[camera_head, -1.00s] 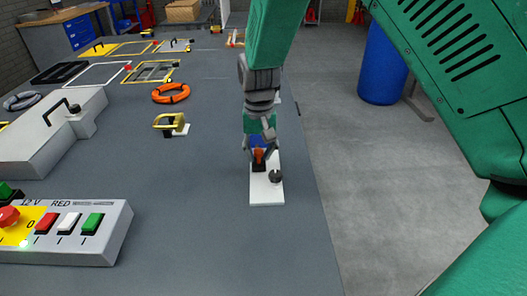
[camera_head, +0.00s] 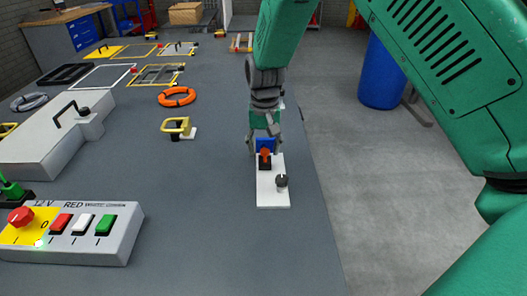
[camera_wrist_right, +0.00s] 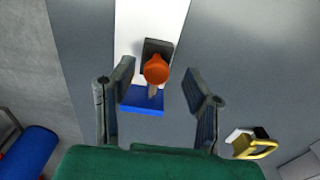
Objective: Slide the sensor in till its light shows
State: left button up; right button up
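A white plate (camera_head: 273,198) lies on the bench near its right edge. On it stand a black holder with an orange-topped part (camera_head: 265,153), a blue block (camera_head: 265,145) behind it, and a dark round knob (camera_head: 281,181). I cannot tell for certain which piece is the sensor, and no light shows on them. My right gripper (camera_head: 265,133) is just above and behind the blue block. In the wrist view its fingers (camera_wrist_right: 158,75) are spread, with gaps to the orange-topped part (camera_wrist_right: 156,68) and the blue block (camera_wrist_right: 142,101). My left gripper is out of view.
A control box (camera_head: 120,240) with a red button and coloured switches stands at front left; a small green light glows on it. A yellow handle piece (camera_head: 177,126) and an orange ring (camera_head: 177,96) lie left of my right gripper. The bench between is clear.

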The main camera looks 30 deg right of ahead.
aim_at(265, 150)
jog(key=shift+s+d+f, duration=0.1)
jog(key=shift+s+f, duration=0.1)
jog(key=shift+s, duration=0.1)
notch_tip(265, 150, up, 12)
dwell(0.4)
jog(key=f+n+p, duration=0.2)
jog(key=f+p, duration=0.2)
jog(key=f+n+p, duration=0.2)
jog(key=f+p, duration=0.2)
jog(key=f+n+p, duration=0.3)
jog(key=f+p, duration=0.1)
jog(key=shift+w+d+f, duration=0.1)
jog(key=shift+w+f, duration=0.05)
jog(key=shift+w, duration=0.25)
dwell(0.3)
